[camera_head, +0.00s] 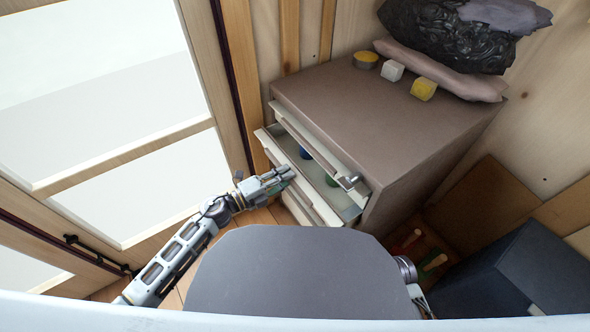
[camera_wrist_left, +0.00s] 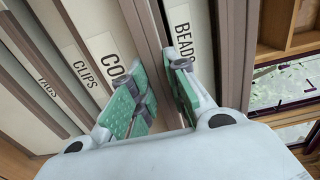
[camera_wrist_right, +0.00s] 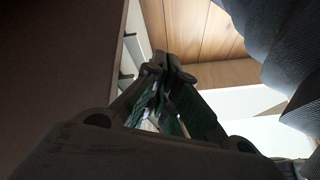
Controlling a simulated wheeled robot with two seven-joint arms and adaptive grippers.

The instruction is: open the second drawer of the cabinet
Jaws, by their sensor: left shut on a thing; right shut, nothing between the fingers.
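The cabinet (camera_head: 400,112) is grey-brown and stands against the wall. Below its top drawer front (camera_head: 310,140), one drawer (camera_head: 322,172) is pulled partly out, showing a pale interior with a blue and a green thing. My left gripper (camera_head: 284,176) is at this drawer's front. In the left wrist view, my left gripper (camera_wrist_left: 160,88) has its green-padded fingers on either side of a brown bar (camera_wrist_left: 150,35), between a label starting "CO" and the "BEADS" label (camera_wrist_left: 182,32). The fingers hide part of the bar. My right gripper (camera_wrist_right: 166,75) is shut and empty in the dark right wrist view.
On the cabinet top are a round yellow-topped tin (camera_head: 366,60), a white cube (camera_head: 392,70), a yellow cube (camera_head: 423,89) and a black bag (camera_head: 440,35). A dark blue box (camera_head: 520,275) stands at the right. A glazed door (camera_head: 110,110) is at the left.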

